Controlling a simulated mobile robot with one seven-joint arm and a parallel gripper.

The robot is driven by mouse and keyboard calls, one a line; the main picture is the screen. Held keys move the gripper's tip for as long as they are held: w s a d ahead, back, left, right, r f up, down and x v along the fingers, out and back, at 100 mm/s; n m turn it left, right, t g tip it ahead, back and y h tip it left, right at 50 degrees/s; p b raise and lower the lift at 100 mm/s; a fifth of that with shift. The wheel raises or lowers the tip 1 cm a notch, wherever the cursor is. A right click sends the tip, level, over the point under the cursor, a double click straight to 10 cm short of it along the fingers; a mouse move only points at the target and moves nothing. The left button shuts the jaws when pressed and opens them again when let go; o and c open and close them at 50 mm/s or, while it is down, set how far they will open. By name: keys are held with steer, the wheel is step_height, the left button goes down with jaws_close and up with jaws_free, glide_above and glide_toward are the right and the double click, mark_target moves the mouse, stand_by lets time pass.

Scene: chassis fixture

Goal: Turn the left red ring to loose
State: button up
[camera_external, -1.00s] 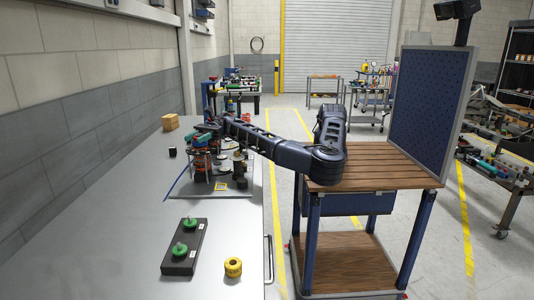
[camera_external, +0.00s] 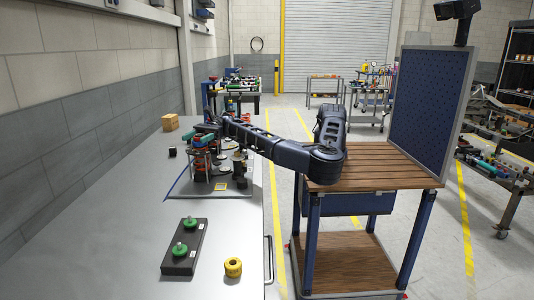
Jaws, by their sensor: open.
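The chassis fixture (camera_external: 236,188) is a grey plate on the metal bench, with a cluster of upright parts on it. Small red rings (camera_external: 199,152) show at the left side of this cluster; they are too small to tell which is the left one or how it is turned. My arm reaches left from the wooden cart, and my gripper (camera_external: 203,142) is at the cluster's left part, close to the red parts. It is open. Its fingertips are hard to make out among the parts, and I cannot tell whether they touch a ring.
A cardboard box (camera_external: 170,122) and a small black cylinder (camera_external: 172,152) stand behind on the left. The bench's near left is clear.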

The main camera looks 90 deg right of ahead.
mark_target(196, 138)
step_height(196, 138, up, 20)
stand_by(0.6)
steer(key=shift+r, duration=0.1)
